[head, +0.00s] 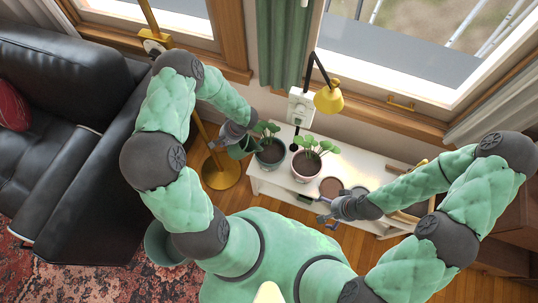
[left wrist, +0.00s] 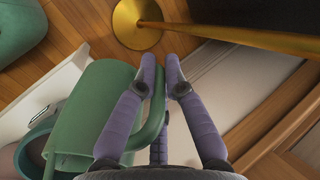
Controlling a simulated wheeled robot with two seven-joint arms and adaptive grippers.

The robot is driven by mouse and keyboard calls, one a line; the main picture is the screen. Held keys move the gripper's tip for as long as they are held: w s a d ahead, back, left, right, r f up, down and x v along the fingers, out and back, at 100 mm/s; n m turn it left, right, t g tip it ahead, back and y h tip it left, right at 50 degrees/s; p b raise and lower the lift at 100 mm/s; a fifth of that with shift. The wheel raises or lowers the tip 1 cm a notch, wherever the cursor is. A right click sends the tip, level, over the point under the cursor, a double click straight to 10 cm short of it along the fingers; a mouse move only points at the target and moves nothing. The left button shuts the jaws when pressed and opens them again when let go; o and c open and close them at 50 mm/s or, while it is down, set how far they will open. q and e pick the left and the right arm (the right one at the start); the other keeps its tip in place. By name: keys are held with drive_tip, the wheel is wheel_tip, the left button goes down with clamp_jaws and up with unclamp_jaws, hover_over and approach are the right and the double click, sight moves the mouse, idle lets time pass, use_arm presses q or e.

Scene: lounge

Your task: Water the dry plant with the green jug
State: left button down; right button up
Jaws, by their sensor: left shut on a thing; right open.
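My left gripper (head: 243,137) is shut on the handle of the green jug (head: 238,152), left of the white table's plants. In the left wrist view my left gripper's fingertips (left wrist: 160,62) close around the handle of the jug (left wrist: 90,105). A leafy plant in a dark pot (head: 270,157) stands just right of the jug. A second leafy plant in a pale pinkish pot (head: 305,172) stands further right. I cannot tell for sure which plant is dry. My right gripper (head: 325,217) is open and empty at the table's front edge. The jug's contents are hidden.
The white table (head: 272,188) stands under the window. A yellow lamp (head: 328,100) leans over its back. A round brown item (head: 331,187) lies near my right gripper. A brass lamp base (head: 220,172) and a black sofa (head: 75,190) are at left.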

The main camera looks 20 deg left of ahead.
use_arm(q)
drive_tip(key=shift+s+a+f+h+b, duration=0.1)
drive_tip(key=shift+a+f+h+b, duration=0.2)
drive_tip(key=shift+f, duration=0.3)
drive_tip(key=shift+a+f+h+b, duration=0.2)
drive_tip(key=shift+f+b, duration=0.05)
drive_tip(key=shift+f, duration=0.35)
drive_tip(key=shift+f, duration=0.1)
idle(0.9)
wheel_tip(320, 180, down, 8)
drive_tip(key=a+t+h+p, duration=0.1)
drive_tip(key=a+h+p, duration=0.1)
drive_tip(key=h, duration=0.3)
drive_tip(key=shift+s+a+f+t, duration=0.15)
drive_tip(key=shift+s+a+t, duration=0.05)
drive_tip(key=shift+a+t, duration=0.2)
idle(0.4)
idle(0.7)
wheel_tip(320, 180, up, 5)
drive_tip(key=p, duration=0.3)
